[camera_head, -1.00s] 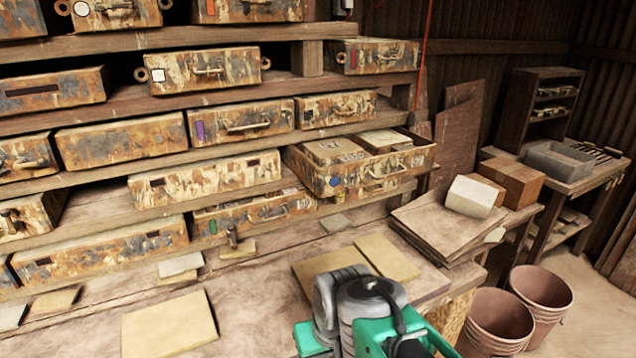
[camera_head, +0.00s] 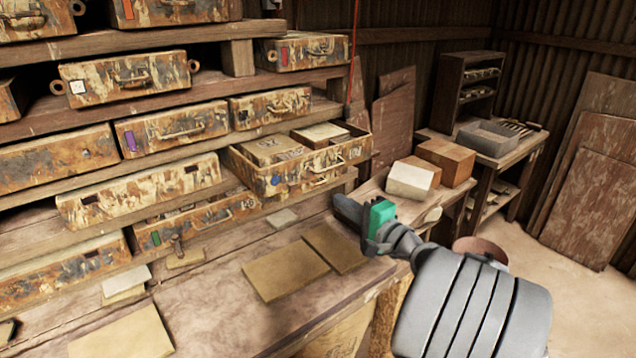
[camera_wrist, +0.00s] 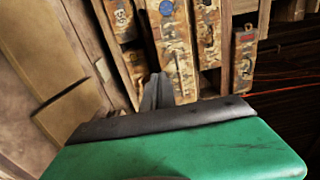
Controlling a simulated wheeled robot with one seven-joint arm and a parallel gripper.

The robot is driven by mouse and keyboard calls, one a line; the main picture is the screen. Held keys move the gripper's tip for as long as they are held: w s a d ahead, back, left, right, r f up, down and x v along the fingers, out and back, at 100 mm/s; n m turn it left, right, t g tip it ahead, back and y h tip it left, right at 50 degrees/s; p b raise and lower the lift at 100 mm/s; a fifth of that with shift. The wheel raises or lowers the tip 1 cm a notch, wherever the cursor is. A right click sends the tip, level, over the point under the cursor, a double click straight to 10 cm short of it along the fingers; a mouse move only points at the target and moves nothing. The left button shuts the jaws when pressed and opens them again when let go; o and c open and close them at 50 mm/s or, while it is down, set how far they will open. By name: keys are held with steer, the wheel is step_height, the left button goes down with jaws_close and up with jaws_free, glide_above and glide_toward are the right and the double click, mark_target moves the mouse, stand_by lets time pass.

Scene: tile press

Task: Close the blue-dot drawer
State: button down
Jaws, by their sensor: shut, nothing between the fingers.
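The blue-dot drawer (camera_head: 325,168) is a rusty, stained box sticking out of the shelf in the head view, with boxes or tiles showing in its open top. Its round blue dot is at the left of its front, beside a handle. The drawer front also shows in the wrist view (camera_wrist: 176,48), turned on its side, with the blue dot at the top. My gripper (camera_head: 343,206) is in front of the drawer, to the lower right of it, above the bench. Its dark fingers (camera_wrist: 157,92) are together and empty, pointing toward the drawer front. I cannot tell whether they touch it.
Other drawers, such as the purple-marked one (camera_head: 175,131) and green-marked one (camera_head: 200,222), sit in the shelf. Flat tiles (camera_head: 285,270) lie on the bench. A white block (camera_head: 410,180) and brown box (camera_head: 446,160) stand at the right.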

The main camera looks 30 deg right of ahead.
steer(key=w+a+p, duration=0.1)
steer(key=w+p, duration=0.1)
steer(key=w, duration=0.8)
steer(key=shift+a, duration=0.25)
steer(key=w, duration=0.4)
steer(key=w+a, duration=0.1)
steer(key=w, duration=0.7)
steer(key=shift+w+a, duration=0.25)
steer(key=shift+a, duration=0.15)
steer(key=shift+w+r, duration=0.1)
steer(key=shift+r, duration=0.2)
